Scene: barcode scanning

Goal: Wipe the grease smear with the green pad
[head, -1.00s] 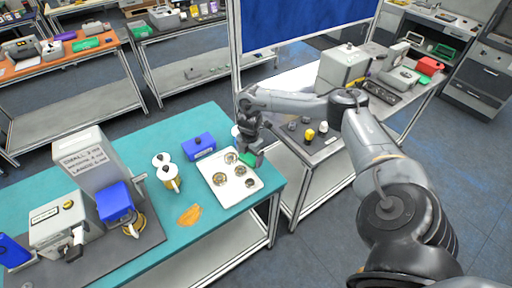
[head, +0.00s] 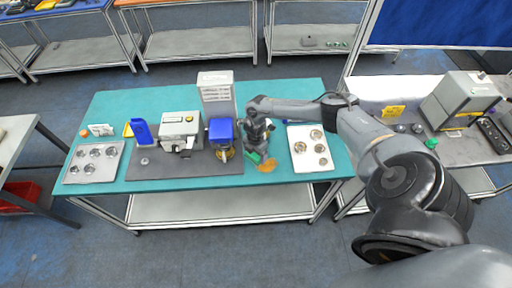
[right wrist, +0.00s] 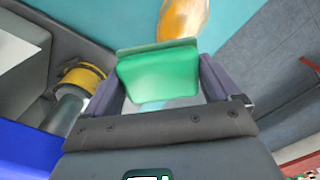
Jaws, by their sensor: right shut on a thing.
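The green pad (head: 253,157) is held in my right gripper (head: 257,146), low over the teal table. In the right wrist view the green pad (right wrist: 160,76) sits between the two fingers of the gripper (right wrist: 160,88), which are shut on it. The orange-brown grease smear (head: 267,165) lies on the table near its front edge, just right of the pad. In the right wrist view the smear (right wrist: 184,18) shows just beyond the pad, with a small apparent gap. I cannot tell whether the pad touches the table. My left gripper is not in view.
A white tray (head: 328,168) with several round metal parts lies right of the smear. A grey machine (head: 180,127) and a blue-topped device (head: 221,131) stand on a dark mat left of the gripper. A grey tray (head: 92,176) is at the far left.

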